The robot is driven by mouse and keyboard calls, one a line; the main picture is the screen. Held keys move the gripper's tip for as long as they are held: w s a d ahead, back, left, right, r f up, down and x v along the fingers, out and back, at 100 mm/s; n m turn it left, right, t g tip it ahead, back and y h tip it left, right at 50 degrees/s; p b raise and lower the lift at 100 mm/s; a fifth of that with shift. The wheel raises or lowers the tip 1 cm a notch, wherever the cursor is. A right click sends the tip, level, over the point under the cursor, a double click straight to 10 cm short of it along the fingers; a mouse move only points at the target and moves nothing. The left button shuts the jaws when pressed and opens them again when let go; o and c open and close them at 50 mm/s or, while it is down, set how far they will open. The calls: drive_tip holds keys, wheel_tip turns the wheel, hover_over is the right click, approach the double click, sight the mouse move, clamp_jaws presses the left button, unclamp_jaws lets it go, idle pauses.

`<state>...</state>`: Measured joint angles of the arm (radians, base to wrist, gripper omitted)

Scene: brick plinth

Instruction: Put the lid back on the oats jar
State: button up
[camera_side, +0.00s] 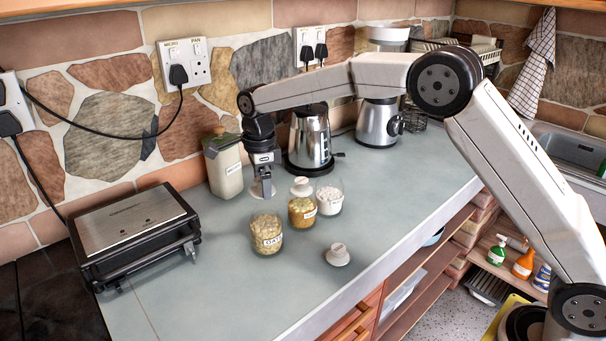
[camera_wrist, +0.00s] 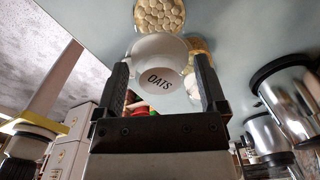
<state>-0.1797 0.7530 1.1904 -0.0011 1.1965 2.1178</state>
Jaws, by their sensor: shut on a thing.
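My gripper (camera_side: 262,190) points down over the counter and is shut on a white lid (camera_side: 257,189). In the wrist view the lid (camera_wrist: 160,58) sits between the two fingers (camera_wrist: 160,85), and its knob reads OATS. The oats jar (camera_side: 267,235) is clear glass with pale flakes and an OATS label. It stands upright and open on the counter, nearer the side camera than my gripper. My gripper is above and behind it, apart from it. An open jar mouth with pale pieces (camera_wrist: 160,14) shows at the top of the wrist view.
A jar of yellow contents with a white lid (camera_side: 302,210) and a jar of white contents (camera_side: 329,200) stand close right of the oats jar. A loose white lid (camera_side: 338,255) lies in front. A grill (camera_side: 130,225), a tall canister (camera_side: 224,168) and a kettle (camera_side: 310,142) stand around.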

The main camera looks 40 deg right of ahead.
drive_tip(key=shift+f, duration=2.45)
drive_tip(key=shift+f, duration=0.15)
idle(0.6)
drive_tip(key=o, duration=0.9)
drive_tip(key=shift+r, duration=3.5)
